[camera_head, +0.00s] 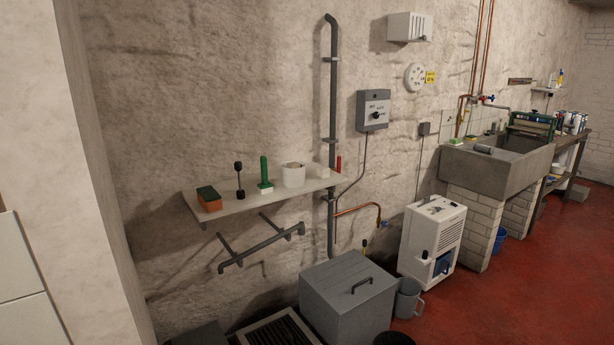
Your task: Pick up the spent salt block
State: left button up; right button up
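I cannot pick out the spent salt block for sure. A wall shelf (235,207) holds several small things. Among them are a white round tub or block (293,176) with a brownish uneven top and a smaller whitish piece (323,172) to its right. Either could be a salt block, but they are too small to tell. Neither of my grippers shows in the head view.
The shelf also holds an orange block with a dark green top (209,198), a dark upright tool (239,180) and a green-handled thing (265,174). Below stand a grey lidded box (330,300), a white appliance (418,235) and a grey jug (409,298). Red floor (500,310) is clear at right.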

aim_at(293, 165)
jog(key=i+l+u, duration=0.3)
jog(key=u, duration=0.3)
jog(key=i+l+u, duration=0.2)
jog(key=u, duration=0.3)
